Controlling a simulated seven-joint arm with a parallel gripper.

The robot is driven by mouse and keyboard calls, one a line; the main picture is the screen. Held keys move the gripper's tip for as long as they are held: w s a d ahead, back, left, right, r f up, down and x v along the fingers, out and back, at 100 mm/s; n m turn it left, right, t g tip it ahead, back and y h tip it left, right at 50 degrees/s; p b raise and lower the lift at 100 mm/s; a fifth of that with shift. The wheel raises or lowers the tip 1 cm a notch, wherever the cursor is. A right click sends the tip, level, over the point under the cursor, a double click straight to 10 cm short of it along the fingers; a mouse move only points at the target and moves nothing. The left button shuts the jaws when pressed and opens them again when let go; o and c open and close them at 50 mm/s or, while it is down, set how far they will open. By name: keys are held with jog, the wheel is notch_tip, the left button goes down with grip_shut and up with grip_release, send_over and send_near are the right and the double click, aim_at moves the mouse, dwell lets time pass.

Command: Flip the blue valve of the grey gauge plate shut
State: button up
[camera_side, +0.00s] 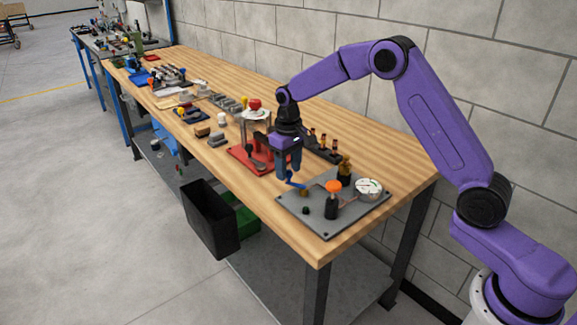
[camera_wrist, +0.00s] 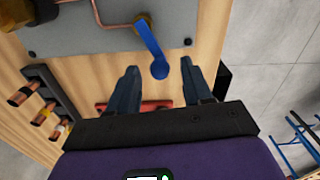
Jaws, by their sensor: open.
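The grey gauge plate (camera_side: 318,226) lies flat near the front end of the wooden bench. Its blue valve lever (camera_side: 296,184) is at the plate's left side, near my gripper. In the wrist view the blue valve lever (camera_wrist: 152,50) extends from a brass fitting (camera_wrist: 142,22) past the edge of the grey plate (camera_wrist: 60,35). The round end of the lever lies a little ahead of the gap between my fingertips. My gripper (camera_side: 288,178) points down beside the lever. In the wrist view my gripper (camera_wrist: 159,68) has its fingers spread apart with nothing between them.
The plate also carries a white dial gauge (camera_side: 369,187), an orange knob (camera_side: 334,187) and a dark brass-topped fitting (camera_side: 345,168). A red base (camera_side: 248,160) stands close behind my gripper. A rack of copper-tipped pieces (camera_wrist: 40,105) is beside the plate. A black bin (camera_side: 208,220) stands below the bench edge.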

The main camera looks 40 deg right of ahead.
grip_shut()
jog(key=shift+w+d+m, duration=0.1)
jog(key=shift+d+m, duration=0.25)
jog(key=shift+m, duration=0.5)
jog(key=shift+w+d+m, duration=0.1)
jog(key=shift+d+m, duration=0.2)
jog(key=shift+m, duration=0.6)
jog(key=shift+d+m, duration=0.35)
jog(key=shift+m, duration=0.5)
grip_release()
jog(key=shift+r, duration=0.1)
notch_tip(320, 180, up, 17)
jog(key=shift+r, duration=0.15)
